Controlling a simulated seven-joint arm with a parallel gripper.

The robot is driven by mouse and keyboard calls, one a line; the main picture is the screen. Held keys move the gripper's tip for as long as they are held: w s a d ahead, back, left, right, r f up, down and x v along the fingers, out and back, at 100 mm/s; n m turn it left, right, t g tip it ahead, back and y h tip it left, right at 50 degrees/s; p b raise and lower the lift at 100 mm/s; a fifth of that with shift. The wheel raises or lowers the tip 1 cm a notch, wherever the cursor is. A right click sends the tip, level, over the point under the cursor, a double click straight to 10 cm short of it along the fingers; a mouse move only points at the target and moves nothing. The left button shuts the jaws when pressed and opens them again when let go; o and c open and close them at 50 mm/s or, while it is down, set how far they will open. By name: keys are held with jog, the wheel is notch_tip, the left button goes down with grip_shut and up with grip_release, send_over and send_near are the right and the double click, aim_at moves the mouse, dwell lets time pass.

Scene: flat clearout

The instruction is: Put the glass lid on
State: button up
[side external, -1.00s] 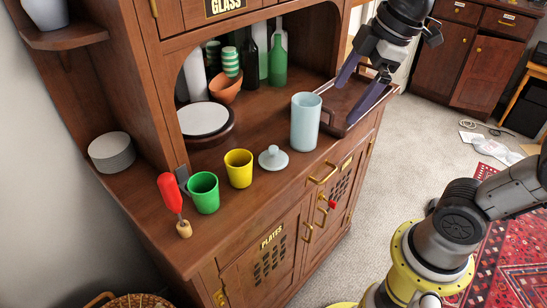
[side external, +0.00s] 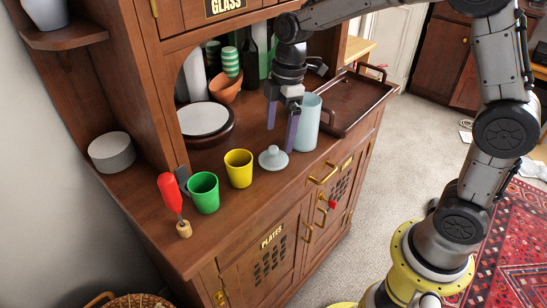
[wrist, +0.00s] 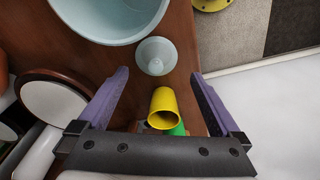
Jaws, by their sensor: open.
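The pale blue glass lid (side external: 273,159), a low disc with a round knob, lies knob up on the brown wooden counter. It also shows in the wrist view (wrist: 155,57), just beyond the fingertips. The tall pale blue jar (side external: 309,126) stands upright and open, right of and behind the lid. It is partly hidden by a finger in the side view, and its wide rim fills the top left of the wrist view (wrist: 118,43). My gripper (side external: 281,138) is open and empty, purple fingers pointing down above the counter beside the jar and behind the lid.
A yellow cup (side external: 239,170) and a green cup (side external: 204,194) stand left of the lid. A white round plate (side external: 204,118) lies behind them. A dark tray (side external: 345,110) with raised edges sits right of the jar. Bottles stand at the back.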

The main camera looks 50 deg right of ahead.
aim_at(275, 147)
jog(key=shift+w+a+f, duration=0.15)
jog(key=shift+f, duration=1.05)
jog(key=shift+w+a+f, duration=0.1)
jog(key=shift+w+f, duration=0.05)
jog(key=shift+f, duration=1)
jog(key=shift+w+a+f, duration=0.15)
jog(key=shift+f, duration=1.05)
jog(key=c, duration=1)
jog(key=shift+c, duration=0.2)
jog(key=shift+r, duration=0.15)
